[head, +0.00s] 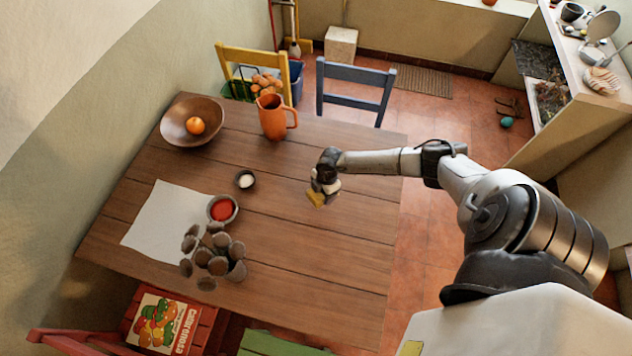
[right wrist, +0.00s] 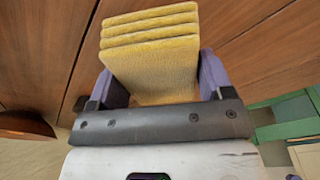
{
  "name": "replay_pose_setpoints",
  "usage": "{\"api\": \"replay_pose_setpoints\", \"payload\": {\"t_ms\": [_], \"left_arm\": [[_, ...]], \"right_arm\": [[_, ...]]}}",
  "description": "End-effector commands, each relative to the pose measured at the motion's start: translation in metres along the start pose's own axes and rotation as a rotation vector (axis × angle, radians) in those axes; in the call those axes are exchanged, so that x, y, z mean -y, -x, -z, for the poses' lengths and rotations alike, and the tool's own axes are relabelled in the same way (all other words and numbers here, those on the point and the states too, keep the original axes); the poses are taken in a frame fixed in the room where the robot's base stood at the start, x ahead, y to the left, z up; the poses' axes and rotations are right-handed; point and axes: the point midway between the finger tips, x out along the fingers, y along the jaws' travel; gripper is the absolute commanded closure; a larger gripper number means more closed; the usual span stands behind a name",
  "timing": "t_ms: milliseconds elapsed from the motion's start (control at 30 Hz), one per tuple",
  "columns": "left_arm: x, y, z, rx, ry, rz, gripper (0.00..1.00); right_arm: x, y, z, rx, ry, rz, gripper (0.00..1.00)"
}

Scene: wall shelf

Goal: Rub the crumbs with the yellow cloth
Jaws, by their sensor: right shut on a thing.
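The yellow cloth (head: 316,199) is a small folded pad at the right part of the wooden table. My right gripper (head: 325,187) is shut on it and holds it at or just above the tabletop; I cannot tell whether it touches. In the right wrist view the cloth (right wrist: 152,62) shows several stacked layers between the two purple-grey fingers of the gripper (right wrist: 158,82). I cannot make out any crumbs in either view. My left gripper is not in view.
The table (head: 310,260) also bears a wooden bowl with an orange fruit (head: 195,125), an orange jug (head: 273,118), a small bowl of white stuff (head: 245,180), a bowl of red stuff (head: 222,209), white paper (head: 160,222) and clustered brown cups (head: 212,258). The table's front right is clear.

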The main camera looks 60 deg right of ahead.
Motion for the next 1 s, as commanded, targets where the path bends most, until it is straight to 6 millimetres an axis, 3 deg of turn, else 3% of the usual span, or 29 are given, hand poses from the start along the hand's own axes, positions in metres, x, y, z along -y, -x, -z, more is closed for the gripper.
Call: {"api": "replay_pose_setpoints", "payload": {"t_ms": [267, 700, 867, 1000], "left_arm": [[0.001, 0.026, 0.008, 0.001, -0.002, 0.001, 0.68], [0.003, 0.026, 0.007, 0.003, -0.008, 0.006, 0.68], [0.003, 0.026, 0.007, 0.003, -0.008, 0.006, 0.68], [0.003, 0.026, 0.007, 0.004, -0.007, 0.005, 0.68]], "right_arm": [[0.0, 0.024, 0.004, 0.0, 0.001, 0.0, 0.48], [-0.003, 0.025, 0.006, -0.001, 0.001, -0.001, 0.48], [-0.027, 0.04, 0.019, -0.004, 0.002, -0.006, 0.48], [-0.069, 0.07, 0.043, -0.006, 0.002, -0.01, 0.48]]}}
